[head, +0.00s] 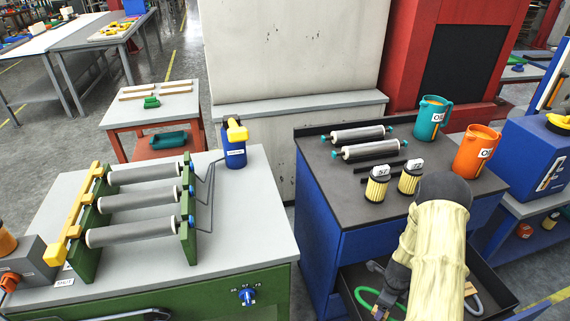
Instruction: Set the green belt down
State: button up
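The green belt (368,297) shows as a curved green band at the open black drawer (488,296) of the blue cabinet. Part of it is hidden behind my gripper and arm. My gripper (378,288) is dark and points left and down over the drawer, right at the belt. Its fingers are small and partly covered, so I cannot tell whether they grip the belt or whether the belt touches the drawer floor.
A grey belt (476,301) lies in the drawer, right of my arm. The green press (188,215) with rollers is left.

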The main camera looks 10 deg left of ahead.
aim_at(367, 303)
jog(key=a+n+p, duration=0.1)
jog(key=n, duration=0.3)
jog(key=a+r+n+p, duration=0.1)
jog(key=a+n+p, duration=0.1)
jog(key=n, duration=0.2)
jog(key=a+n+p, duration=0.2)
jog(key=n, duration=0.3)
jog(key=shift+a+r, duration=0.25)
jog(key=shift+r, duration=0.05)
jog(key=s+a+n+p, duration=0.1)
jog(key=a+n+p, duration=0.2)
jog(key=a+n, duration=0.3)
jog(key=n, duration=0.5)
jog(key=shift+s+p, duration=0.3)
